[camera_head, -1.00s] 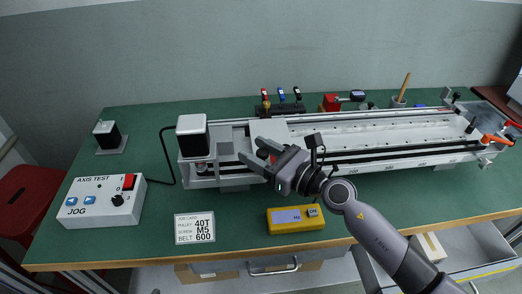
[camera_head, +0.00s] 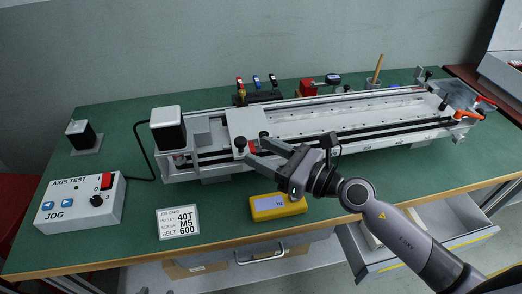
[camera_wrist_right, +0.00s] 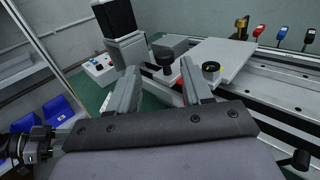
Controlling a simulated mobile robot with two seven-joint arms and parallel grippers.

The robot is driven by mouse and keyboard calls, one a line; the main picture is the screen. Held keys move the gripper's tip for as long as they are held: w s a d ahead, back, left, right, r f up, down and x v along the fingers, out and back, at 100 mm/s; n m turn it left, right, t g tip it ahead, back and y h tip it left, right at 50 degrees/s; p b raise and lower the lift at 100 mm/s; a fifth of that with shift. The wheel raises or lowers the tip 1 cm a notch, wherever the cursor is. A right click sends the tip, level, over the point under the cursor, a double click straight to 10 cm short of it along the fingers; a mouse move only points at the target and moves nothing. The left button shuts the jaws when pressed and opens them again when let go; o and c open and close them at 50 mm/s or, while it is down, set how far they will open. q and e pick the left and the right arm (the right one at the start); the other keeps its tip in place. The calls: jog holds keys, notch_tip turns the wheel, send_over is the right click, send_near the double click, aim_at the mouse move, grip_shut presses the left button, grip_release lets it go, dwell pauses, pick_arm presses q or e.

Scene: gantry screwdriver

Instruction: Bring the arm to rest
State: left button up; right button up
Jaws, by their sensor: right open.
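My right gripper (camera_head: 258,151) is open and appears empty, in front of the near side of the gantry's carriage plate (camera_head: 246,122). In the right wrist view its two fingers (camera_wrist_right: 160,90) stand apart. A black knob (camera_wrist_right: 167,58) and a bit of red show beyond and between them, with the pale carriage plate (camera_wrist_right: 218,56) behind. I cannot tell whether a finger touches the gantry. My right arm (camera_head: 397,231) reaches in from the lower right. My left gripper is in neither view now.
The long linear gantry (camera_head: 330,125) lies across the green table (camera_head: 110,205). The jog box (camera_head: 78,203), job card (camera_head: 178,222) and yellow meter (camera_head: 277,206) are along the front. An open drawer (camera_head: 430,235) is below right. Coloured-handled tools (camera_head: 256,84) stand behind.

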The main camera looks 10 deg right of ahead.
dwell(0.3)
jog(key=d+r+m+t+h, duration=0.4)
jog(key=d+m+t+h, duration=0.45)
jog(key=m, duration=1.15)
jog(key=s+d+f+m+g+h, duration=0.55)
jog(key=d+m+h, duration=0.25)
jog(key=m, duration=0.5)
jog(key=s+f+m+g+y, duration=0.1)
jog(key=s+f+m+g, duration=0.5)
jog(key=s, duration=0.4)
jog(key=s+f+m+g+y, duration=0.2)
jog(key=s+f+m+g, duration=0.35)
jog(key=s, duration=0.45)
jog(key=w+a+f+t+y+p, duration=0.2)
jog(key=w+a+f+t, duration=0.1)
jog(key=w+f+t, duration=0.3)
jog(key=shift+w+f+n+t, duration=0.25)
jog(key=shift+f+n+t, duration=0.2)
jog(key=shift+f+t, duration=0.25)
